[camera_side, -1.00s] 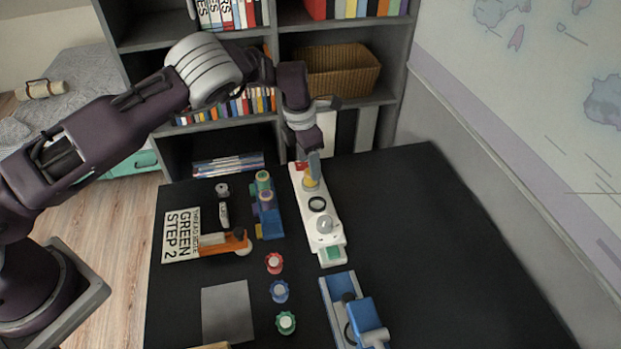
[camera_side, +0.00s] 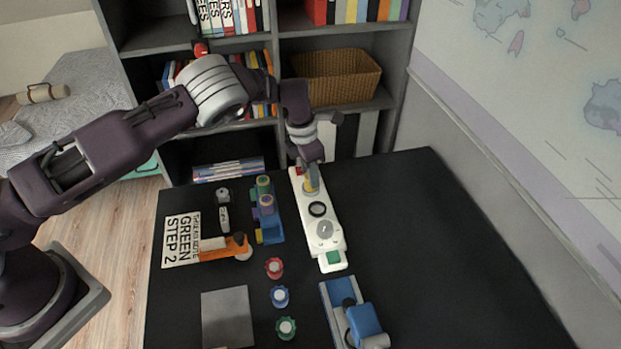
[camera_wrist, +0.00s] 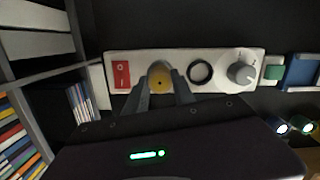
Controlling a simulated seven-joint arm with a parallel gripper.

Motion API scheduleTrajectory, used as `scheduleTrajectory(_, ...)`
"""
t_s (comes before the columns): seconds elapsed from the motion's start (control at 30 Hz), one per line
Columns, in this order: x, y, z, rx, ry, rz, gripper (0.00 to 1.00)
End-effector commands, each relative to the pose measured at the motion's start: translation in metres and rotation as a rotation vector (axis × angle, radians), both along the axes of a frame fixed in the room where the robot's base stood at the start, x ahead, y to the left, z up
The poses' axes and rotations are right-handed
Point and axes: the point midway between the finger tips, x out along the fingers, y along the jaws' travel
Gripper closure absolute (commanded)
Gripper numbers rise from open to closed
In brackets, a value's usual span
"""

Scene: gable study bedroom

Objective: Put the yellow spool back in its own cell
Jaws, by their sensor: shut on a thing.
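The yellow spool (camera_side: 312,185) stands at the far end of a long white device (camera_side: 325,245), close to its red switch (camera_wrist: 121,74). My gripper (camera_side: 311,178) points down over that end and is shut on the spool. In the wrist view the spool's round top (camera_wrist: 160,76) shows between my two fingers. It appears to touch the device, but its lower end is hidden. Yellow shows at the rack's near end.
The device also carries a black ring (camera_side: 317,209), a grey knob (camera_side: 325,229) and a green block (camera_side: 333,257). Red, blue and green knobs (camera_side: 274,267) lie left. A blue machine (camera_side: 352,315) stands in front. The table's right side is clear.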

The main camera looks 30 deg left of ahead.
Motion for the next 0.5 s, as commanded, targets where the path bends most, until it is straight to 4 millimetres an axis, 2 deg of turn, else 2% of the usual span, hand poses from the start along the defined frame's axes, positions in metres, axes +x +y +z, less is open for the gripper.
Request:
scheduleTrajectory(0.3,0.001,0.0,0.076,-0.002,-0.005,0.0,1.0)
scheduleTrajectory(0.43,-0.003,0.005,0.092,-0.006,-0.003,0.019,1.0)
scheduleTrajectory(0.5,-0.015,0.014,0.093,-0.016,-0.003,0.056,1.0)
